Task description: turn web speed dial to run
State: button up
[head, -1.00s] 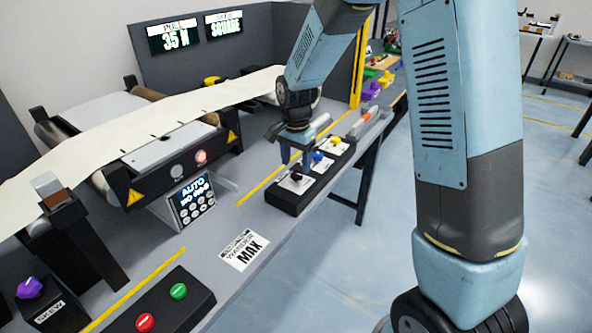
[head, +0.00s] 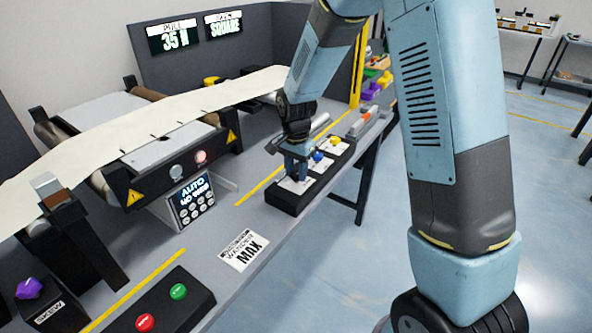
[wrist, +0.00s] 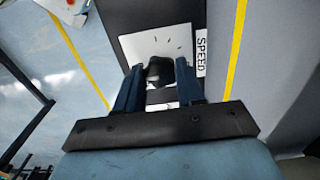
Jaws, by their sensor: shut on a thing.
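The web speed dial (wrist: 159,72) is a dark knob on a white plate (wrist: 135,46) with tick marks, next to a label reading SPEED (wrist: 201,53). My gripper (wrist: 159,78) is shut on this knob, one blue finger on each side of it. In the head view my gripper (head: 297,172) points down at the near end of the black dial box (head: 285,200). It hides the knob there. The knob's pointer direction cannot be made out.
A blue knob (head: 317,156) and a yellow knob (head: 334,141) stand farther along the same box. A control panel (head: 192,202) reading AUTO stands to the left, below the paper web (head: 160,112). A red button (head: 145,322) and a green button (head: 178,291) are in front.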

jog(key=c, duration=0.4)
